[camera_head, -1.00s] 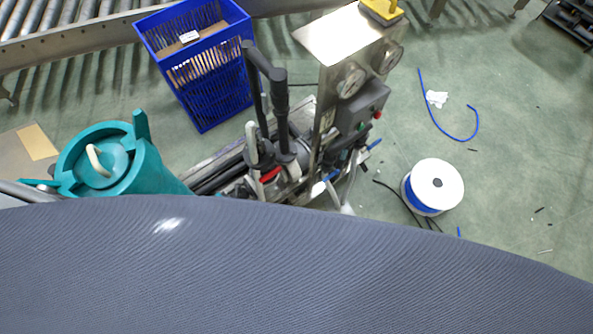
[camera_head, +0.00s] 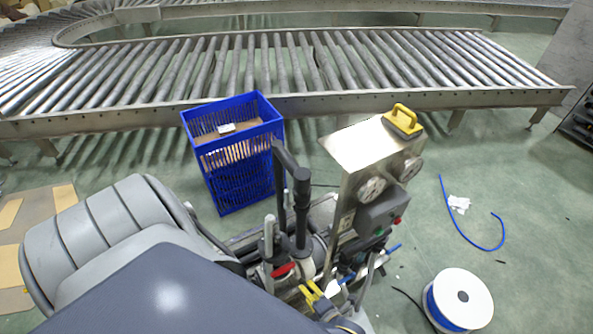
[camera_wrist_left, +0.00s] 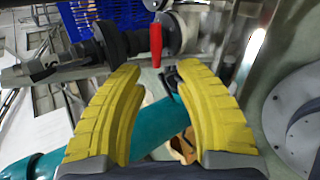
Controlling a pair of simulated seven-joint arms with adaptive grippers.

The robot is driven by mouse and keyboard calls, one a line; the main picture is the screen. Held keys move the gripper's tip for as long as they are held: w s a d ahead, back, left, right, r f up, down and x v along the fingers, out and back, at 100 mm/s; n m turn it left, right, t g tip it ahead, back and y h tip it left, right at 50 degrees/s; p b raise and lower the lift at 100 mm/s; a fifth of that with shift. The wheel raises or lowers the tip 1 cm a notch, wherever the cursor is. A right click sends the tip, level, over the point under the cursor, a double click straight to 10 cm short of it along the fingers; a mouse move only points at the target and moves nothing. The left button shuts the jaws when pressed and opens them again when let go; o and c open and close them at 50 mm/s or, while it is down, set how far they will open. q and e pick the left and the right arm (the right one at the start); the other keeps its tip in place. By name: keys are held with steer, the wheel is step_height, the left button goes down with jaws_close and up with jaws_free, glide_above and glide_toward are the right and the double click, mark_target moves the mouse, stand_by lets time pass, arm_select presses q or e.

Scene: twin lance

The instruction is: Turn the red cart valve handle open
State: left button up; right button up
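The red valve handle (camera_head: 283,270) sits low on the cart (camera_head: 335,230), near black upright pipes. In the left wrist view the red handle (camera_wrist_left: 156,45) hangs upright beyond the gap between my yellow fingertips, apart from them. My left gripper (camera_head: 314,292) is at the cart, just below and right of the handle in the head view. In the wrist view my left gripper (camera_wrist_left: 157,74) is open with nothing between its fingertips. My right gripper is not in view.
A blue crate (camera_head: 235,165) stands behind the cart, before a roller conveyor (camera_head: 300,100). The cart's steel panel carries gauges (camera_head: 371,188) and a yellow-handled item (camera_head: 403,122). A blue-wound spool (camera_head: 462,300) lies right. A teal cylinder (camera_wrist_left: 165,128) shows beneath my fingers.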

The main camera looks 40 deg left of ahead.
arm_select(q)
steer(key=m, duration=0.1)
glide_toward(289, 268)
steer(key=x, duration=1)
steer(key=shift+a+f, duration=0.1)
steer(key=shift+f, duration=0.05)
steer(key=shift+c, duration=0.2)
jaws_close()
